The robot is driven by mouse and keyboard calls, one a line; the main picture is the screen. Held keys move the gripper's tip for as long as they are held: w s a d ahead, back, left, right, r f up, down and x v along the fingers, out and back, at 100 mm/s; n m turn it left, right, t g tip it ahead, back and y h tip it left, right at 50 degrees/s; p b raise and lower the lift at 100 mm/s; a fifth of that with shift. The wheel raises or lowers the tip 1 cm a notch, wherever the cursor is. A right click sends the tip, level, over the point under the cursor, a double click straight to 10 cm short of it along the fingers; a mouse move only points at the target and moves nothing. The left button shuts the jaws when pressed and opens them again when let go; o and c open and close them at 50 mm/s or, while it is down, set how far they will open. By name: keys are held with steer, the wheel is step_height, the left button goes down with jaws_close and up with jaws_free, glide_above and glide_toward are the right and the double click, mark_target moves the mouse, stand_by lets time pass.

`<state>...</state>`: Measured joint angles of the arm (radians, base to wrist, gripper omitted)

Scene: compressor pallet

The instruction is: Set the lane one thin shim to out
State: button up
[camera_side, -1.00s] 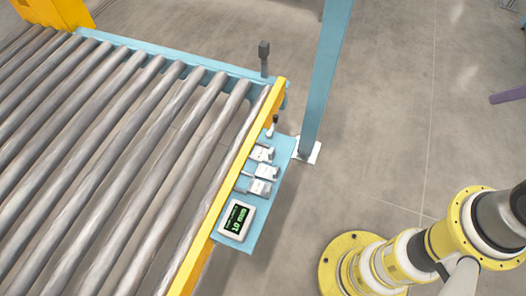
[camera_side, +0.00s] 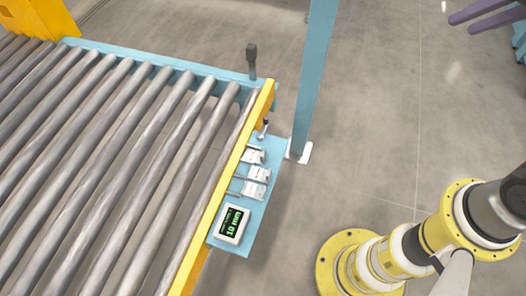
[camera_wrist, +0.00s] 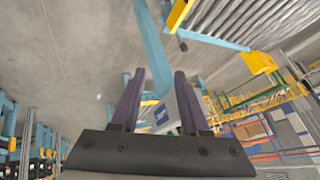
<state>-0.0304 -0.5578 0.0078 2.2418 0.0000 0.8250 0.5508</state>
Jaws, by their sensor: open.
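Several small white and grey shim pieces (camera_side: 255,172) sit in a row on a light blue plate (camera_side: 234,247) beside the conveyor's yellow edge. I cannot tell which is the lane one thin shim, or how far out each one is. A small white-framed display (camera_side: 232,223) at the near end of the plate reads 10 mm in green. My gripper (camera_side: 479,14) is at the top right of the side view, far from the plate. Its purple fingers are apart and empty; they also show in the wrist view (camera_wrist: 156,84). The shims cannot be made out in the wrist view.
The roller conveyor (camera_side: 100,140) fills the left, with a yellow end rail (camera_side: 215,205). A blue post (camera_side: 314,75) rises just right of the plate. A dark knob on a stalk (camera_side: 252,60) stands at the conveyor's corner. Open grey floor lies to the right.

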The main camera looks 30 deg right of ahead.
steer(key=w+a+f+m+g, duration=0.1)
steer(key=w+a+f, duration=0.15)
steer(key=w, duration=0.45)
steer(key=w+a+f+m+y, duration=0.1)
steer(key=w+a+m, duration=0.1)
steer(key=w+a, duration=0.35)
steer(key=w+a+f+m+g, duration=0.1)
steer(key=w+f, duration=0.1)
steer(key=w, duration=0.7)
steer(key=w+a+f+g, duration=0.1)
steer(key=w+a+f, duration=0.3)
steer(key=f, duration=0.3)
steer(key=w+a+f+g, duration=0.1)
steer(key=w+a+f, duration=0.2)
steer(key=a+f, duration=0.3)
steer(key=n+g+h, duration=0.1)
steer(key=g, duration=0.2)
glide_above(263, 152)
step_height(263, 152, down, 25)
step_height(263, 152, down, 14)
steer(key=shift+a+r, duration=0.1)
steer(key=shift+r, duration=0.1)
steer(key=shift+c, duration=0.3)
jaws_close()
